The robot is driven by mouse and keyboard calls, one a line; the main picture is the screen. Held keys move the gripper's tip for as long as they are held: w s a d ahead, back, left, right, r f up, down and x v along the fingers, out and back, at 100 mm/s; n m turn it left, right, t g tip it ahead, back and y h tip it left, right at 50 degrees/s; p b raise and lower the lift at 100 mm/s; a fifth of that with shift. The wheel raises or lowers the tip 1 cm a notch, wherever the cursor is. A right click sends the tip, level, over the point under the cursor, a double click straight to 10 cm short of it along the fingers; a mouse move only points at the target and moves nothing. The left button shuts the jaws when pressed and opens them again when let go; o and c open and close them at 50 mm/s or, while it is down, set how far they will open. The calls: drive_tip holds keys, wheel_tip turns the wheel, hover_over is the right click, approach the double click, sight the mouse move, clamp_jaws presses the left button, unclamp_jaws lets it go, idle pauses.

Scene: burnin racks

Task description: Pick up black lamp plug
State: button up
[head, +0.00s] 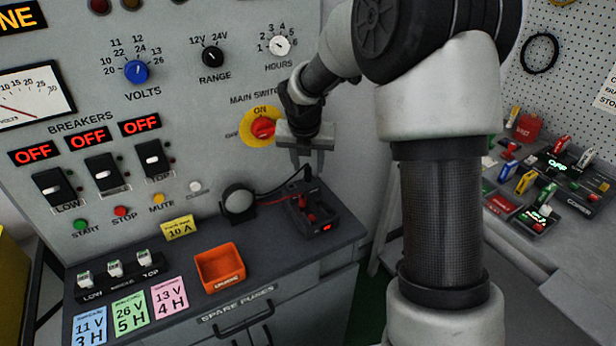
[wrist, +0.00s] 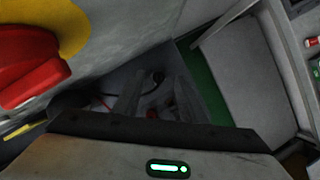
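The black lamp plug (head: 307,174) stands at the back of a dark tester box (head: 325,222) on the bench ledge. A black cord runs from it to the round lamp (head: 238,201) at its left.
A red plug or clip (head: 309,217) sits on the tester box, near the lamp plug. The red main switch (head: 263,128) is on the panel close to my gripper's left. An orange tray (head: 220,268) and a yellow fuse card (head: 180,228) lie farther left. A crowded bench (head: 560,262) stands at right.

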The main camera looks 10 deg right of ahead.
sight(308, 169)
drive_tip(key=x, duration=0.3)
drive_tip(key=shift+w+a+f, duration=0.1)
drive_tip(key=shift+w+f, duration=0.05)
drive_tip(key=shift+f, duration=0.1)
drive_tip(key=c, duration=1)
drive_tip(key=shift+o, duration=0.2)
drive_tip(key=shift+r, duration=0.1)
wheel_tip(308, 169, up, 18)
drive_tip(key=p, duration=0.2)
drive_tip(key=shift+p, duration=0.3)
